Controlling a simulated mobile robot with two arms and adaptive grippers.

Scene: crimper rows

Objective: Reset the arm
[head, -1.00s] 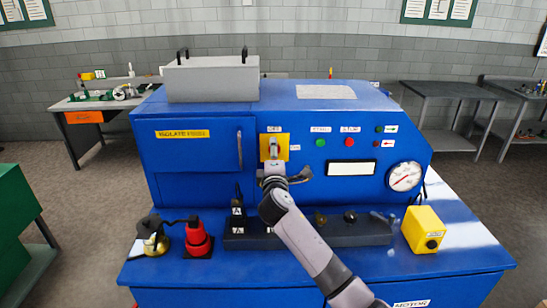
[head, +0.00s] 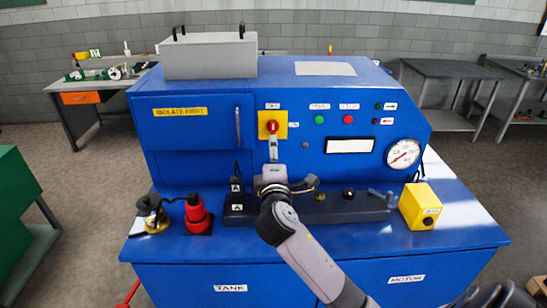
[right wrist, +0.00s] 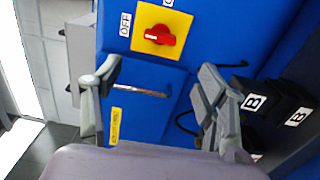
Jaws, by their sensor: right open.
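My right arm comes in from the lower right of the head view. Its gripper (head: 274,160) is in front of the blue machine, just below the red rotary switch (head: 272,127) on its yellow plate. In the right wrist view the two grey fingers of the gripper (right wrist: 160,92) are spread apart with nothing between them. The red switch (right wrist: 160,35) shows beyond the fingers, apart from them, with its knob near the OFF label. My left gripper is not in view.
The blue machine (head: 200,145) fills the middle. On its ledge stand a red plug-like part (head: 197,213), black A-marked blocks (head: 236,197), a dark valve bar (head: 345,206) close to my gripper, and a yellow box (head: 420,205). A grey bin (head: 210,60) sits on top.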

